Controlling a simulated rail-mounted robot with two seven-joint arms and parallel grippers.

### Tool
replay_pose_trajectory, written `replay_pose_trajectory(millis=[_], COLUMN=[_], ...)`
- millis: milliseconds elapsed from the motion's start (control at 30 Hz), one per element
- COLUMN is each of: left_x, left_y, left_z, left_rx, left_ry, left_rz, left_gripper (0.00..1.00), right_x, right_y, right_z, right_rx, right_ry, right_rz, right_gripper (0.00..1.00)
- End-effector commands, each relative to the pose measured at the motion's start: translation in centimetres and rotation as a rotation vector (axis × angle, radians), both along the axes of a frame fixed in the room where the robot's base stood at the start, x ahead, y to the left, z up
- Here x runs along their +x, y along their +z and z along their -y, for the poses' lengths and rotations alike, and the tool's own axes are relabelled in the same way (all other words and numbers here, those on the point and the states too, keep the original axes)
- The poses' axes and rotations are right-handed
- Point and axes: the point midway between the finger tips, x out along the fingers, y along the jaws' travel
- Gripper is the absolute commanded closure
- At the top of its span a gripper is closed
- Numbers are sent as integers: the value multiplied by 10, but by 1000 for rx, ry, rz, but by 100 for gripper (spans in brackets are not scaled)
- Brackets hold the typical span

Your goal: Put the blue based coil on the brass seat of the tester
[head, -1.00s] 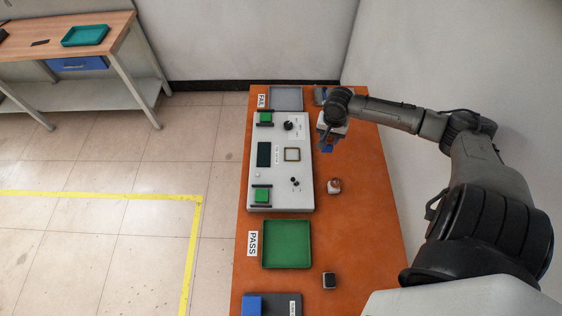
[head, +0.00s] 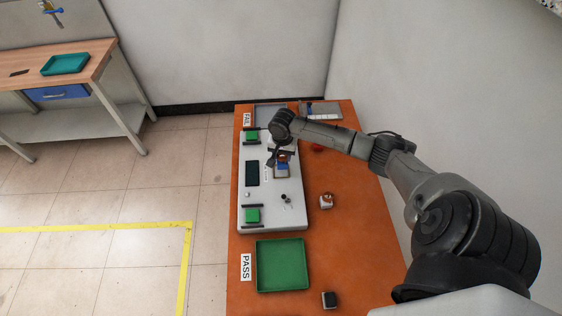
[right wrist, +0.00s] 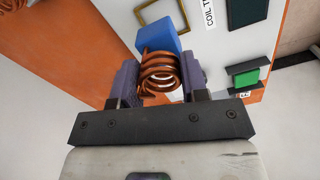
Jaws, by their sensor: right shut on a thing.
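The blue based coil shows in the right wrist view as copper windings (right wrist: 160,70) with a blue base (right wrist: 157,34). My right gripper (right wrist: 160,82) is shut on it, one finger on each side of the windings. In the head view the right gripper (head: 283,160) holds the coil over the right half of the white tester (head: 263,210). The brass seat (right wrist: 148,20) is a square frame just beyond the blue base in the right wrist view; the base covers part of it. Whether the base touches the tester cannot be told. My left gripper is not in view.
A coil on a pale base (head: 326,201) stands on the orange table (head: 350,240) right of the tester. A small red thing (head: 318,148) lies behind it. A green PASS tray (head: 282,265), a grey FAIL tray (head: 268,116) and a dark block (head: 329,299) are also there.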

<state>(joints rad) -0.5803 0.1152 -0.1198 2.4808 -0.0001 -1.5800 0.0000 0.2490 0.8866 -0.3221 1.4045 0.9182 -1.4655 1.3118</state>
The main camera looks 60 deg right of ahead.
Motion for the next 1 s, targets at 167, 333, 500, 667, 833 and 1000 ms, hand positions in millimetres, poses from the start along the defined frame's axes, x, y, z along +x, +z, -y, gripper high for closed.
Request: replay_pose_trajectory(millis=[167, 333, 500, 667, 833, 1000], left_x=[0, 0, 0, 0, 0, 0], left_y=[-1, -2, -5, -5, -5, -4], left_z=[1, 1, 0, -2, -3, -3], left_rx=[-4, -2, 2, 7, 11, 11], left_ry=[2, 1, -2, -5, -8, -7], left_rz=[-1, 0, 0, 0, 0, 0], left_gripper=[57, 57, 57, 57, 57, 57], right_x=[6, 6, 6, 6, 6, 6], right_y=[-4, -15, -37, -43, -43, -46], right_z=[-1, -1, -1, -1, -1, -1], right_rx=[-1, 0, 0, -2, -2, -2], right_ry=[1, -1, 0, 1, 1, 0], right_rz=[-1, -2, -1, 2, 1, 1], right_gripper=[87, 87, 87, 87, 87, 57])
